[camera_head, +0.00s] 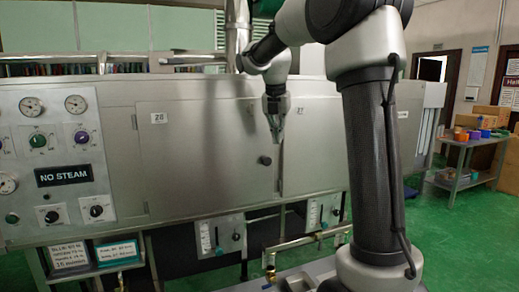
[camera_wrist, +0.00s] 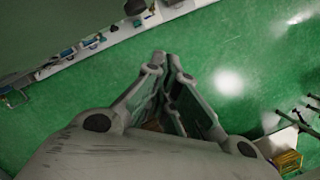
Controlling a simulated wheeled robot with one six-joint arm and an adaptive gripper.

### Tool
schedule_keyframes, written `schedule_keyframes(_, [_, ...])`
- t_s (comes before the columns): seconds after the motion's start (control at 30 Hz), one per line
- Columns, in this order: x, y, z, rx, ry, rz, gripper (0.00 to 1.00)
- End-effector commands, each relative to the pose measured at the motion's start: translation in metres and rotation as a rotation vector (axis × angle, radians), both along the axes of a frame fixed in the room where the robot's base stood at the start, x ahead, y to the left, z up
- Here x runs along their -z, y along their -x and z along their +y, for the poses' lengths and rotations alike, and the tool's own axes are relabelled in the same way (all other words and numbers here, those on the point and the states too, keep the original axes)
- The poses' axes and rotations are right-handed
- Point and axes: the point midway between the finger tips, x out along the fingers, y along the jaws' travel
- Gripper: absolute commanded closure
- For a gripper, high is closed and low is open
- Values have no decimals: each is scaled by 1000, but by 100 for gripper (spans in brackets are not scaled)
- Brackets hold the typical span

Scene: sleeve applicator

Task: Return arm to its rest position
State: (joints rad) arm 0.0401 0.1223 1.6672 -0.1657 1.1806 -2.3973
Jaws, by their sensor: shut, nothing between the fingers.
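My arm stands in front of the steel machine (camera_head: 200,170) in the head view, its upper part bent over and my gripper (camera_head: 277,137) hanging down. My gripper is shut and empty, in front of the machine's closed door panels, near the seam between them. In the wrist view the fingers of my gripper (camera_wrist: 160,58) come together at their tips over the green floor (camera_wrist: 240,60). The gap between gripper and door cannot be judged exactly.
A control panel (camera_head: 62,165) with gauges, knobs and a NO STEAM sign is at left. Pipes and valves run below the doors. A table (camera_head: 470,150) with colored containers and boxes stands at right; green floor there is open.

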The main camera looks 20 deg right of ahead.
Motion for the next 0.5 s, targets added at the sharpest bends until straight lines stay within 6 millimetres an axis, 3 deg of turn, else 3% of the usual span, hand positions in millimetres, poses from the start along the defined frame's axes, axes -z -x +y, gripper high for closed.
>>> schedule_keyframes(0.27, [-2,0,0,81,-14,-15,100])
schedule_keyframes(0.4, [2,-2,2,386,-76,-73,100])
schedule_keyframes(0.5, [27,11,6,715,-139,-85,100])
